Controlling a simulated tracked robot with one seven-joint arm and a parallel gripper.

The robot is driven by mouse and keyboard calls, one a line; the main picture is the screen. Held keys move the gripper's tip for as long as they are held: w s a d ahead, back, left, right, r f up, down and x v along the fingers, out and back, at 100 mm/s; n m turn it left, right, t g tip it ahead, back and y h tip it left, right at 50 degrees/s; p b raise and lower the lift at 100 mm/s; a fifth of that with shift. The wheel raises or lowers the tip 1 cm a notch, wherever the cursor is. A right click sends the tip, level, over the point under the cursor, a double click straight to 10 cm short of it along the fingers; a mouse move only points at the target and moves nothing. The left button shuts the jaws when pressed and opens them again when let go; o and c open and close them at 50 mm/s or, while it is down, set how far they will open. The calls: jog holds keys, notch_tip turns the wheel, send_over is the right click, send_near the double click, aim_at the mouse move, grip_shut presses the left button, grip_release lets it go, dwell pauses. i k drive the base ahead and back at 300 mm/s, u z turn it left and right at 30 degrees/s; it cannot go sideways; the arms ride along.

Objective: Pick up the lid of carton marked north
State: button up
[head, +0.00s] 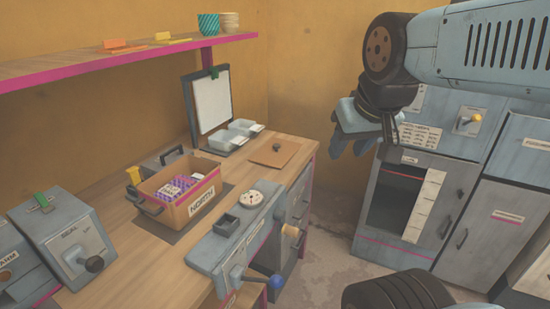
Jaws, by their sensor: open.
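The carton marked NORTH (196,207) stands open on the wooden bench, on a dark mat. Purple-and-white packets show inside it. A flat brown lid (262,155) with a small dark knob (276,147) lies on the bench behind and to the right of the carton, near the bench's right end. My gripper (352,138) is in the air to the right of the lid, past the bench's edge, pointing down. It is open and appears empty. Its fingertips are small and partly seen edge-on.
A clipboard panel (211,103) and pale trays (229,136) stand behind the lid. A press-like fixture with a blue-knobbed lever (276,281) is at the bench front. A SEAL box (68,243) is at left. A shelf (110,62) overhangs; grey cabinets (420,195) stand right.

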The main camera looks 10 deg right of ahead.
aim_at(276, 154)
jog(key=u, duration=1.9)
jog(key=k, duration=1.15)
jog(key=z, duration=1.4)
jog(key=i, duration=1.65)
jog(key=u, duration=0.05)
